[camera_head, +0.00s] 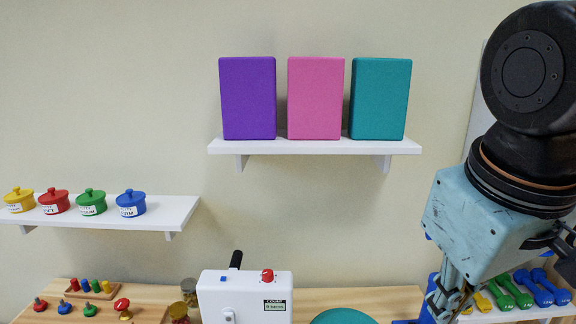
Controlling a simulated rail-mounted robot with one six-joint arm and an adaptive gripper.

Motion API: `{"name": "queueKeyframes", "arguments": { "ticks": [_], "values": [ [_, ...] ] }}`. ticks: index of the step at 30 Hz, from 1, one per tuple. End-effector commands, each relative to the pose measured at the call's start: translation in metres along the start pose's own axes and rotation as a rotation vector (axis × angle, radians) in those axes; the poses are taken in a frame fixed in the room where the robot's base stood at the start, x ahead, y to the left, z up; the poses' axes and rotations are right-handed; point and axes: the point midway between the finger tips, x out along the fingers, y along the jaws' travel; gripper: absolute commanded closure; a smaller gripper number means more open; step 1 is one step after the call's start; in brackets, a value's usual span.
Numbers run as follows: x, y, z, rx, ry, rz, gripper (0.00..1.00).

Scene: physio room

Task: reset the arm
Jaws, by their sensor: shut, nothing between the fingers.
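My arm comes down the right side of the view. My gripper (452,301) hangs from its pale blue wrist housing, pointing down at the bottom edge. Its fingers are close together with nothing seen between them. It is in front of the right part of the wooden table and apart from the wall shelves. The ends of the fingers are partly cut off or hard to make out against the blue things behind.
A white shelf (314,146) holds purple, pink and teal blocks. A lower left shelf (172,212) holds several coloured pots. On the table (142,294) stand a white box (243,298) with a red knob and several small knobs. Dumbbells (540,287) lie right of my gripper.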

Motion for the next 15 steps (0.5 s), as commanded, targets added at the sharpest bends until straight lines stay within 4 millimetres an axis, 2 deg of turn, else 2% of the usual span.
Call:
{"name": "queueKeyframes", "arguments": {
  "ticks": [9, 15],
  "values": [
    [-0.012, -0.013, 0.037, 0.167, 0.046, -0.04, 1.0],
    [-0.017, -0.022, 0.053, 0.244, 0.065, -0.063, 1.0]
  ]
}}
